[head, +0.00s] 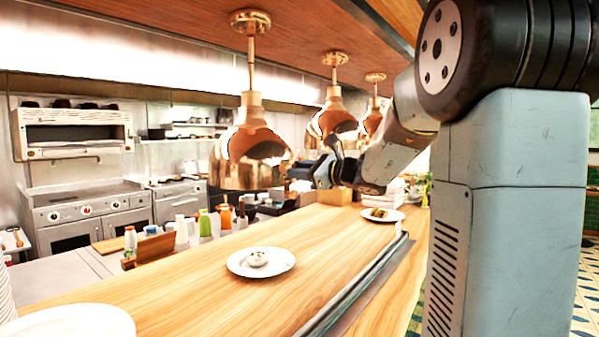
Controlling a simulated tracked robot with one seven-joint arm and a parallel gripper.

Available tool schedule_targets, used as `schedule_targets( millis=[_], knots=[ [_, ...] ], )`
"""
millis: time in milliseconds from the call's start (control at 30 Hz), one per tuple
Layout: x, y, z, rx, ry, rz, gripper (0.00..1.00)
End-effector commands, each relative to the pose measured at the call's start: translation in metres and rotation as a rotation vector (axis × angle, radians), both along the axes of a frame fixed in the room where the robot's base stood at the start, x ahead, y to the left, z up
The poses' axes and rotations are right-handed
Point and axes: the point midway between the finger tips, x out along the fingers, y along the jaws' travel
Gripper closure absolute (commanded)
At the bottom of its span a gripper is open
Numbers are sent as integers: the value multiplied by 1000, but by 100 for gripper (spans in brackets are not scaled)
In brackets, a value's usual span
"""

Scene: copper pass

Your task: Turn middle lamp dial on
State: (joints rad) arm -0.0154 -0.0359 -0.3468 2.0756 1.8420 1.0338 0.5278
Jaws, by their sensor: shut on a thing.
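Three copper heat lamps hang in a row over the wooden counter. The middle lamp (331,120) hangs behind and to the right of the large near lamp (250,150); the far lamp (372,120) is partly behind my arm. My gripper (336,148) is at the lower rim of the middle lamp, reaching in from the right. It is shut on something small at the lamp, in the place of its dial. The dial itself is hidden by the fingers and too small to make out, so its setting cannot be told.
A white plate with a small white item (258,260) stands on the counter (190,290), and a plate of food (382,214) stands farther back. A metal rail (355,285) runs along the counter's right side. Bottles (205,224) stand at the left.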

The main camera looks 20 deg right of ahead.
Motion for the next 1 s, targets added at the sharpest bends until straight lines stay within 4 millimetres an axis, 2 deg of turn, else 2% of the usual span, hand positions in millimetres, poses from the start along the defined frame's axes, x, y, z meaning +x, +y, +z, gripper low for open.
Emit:
schedule_targets(
  millis=[600, 1000],
  knots=[
    [0, 1, 0, -468, -334, 3, 100],
    [-1, 1, -1, -685, -488, 5, 100]
  ],
)
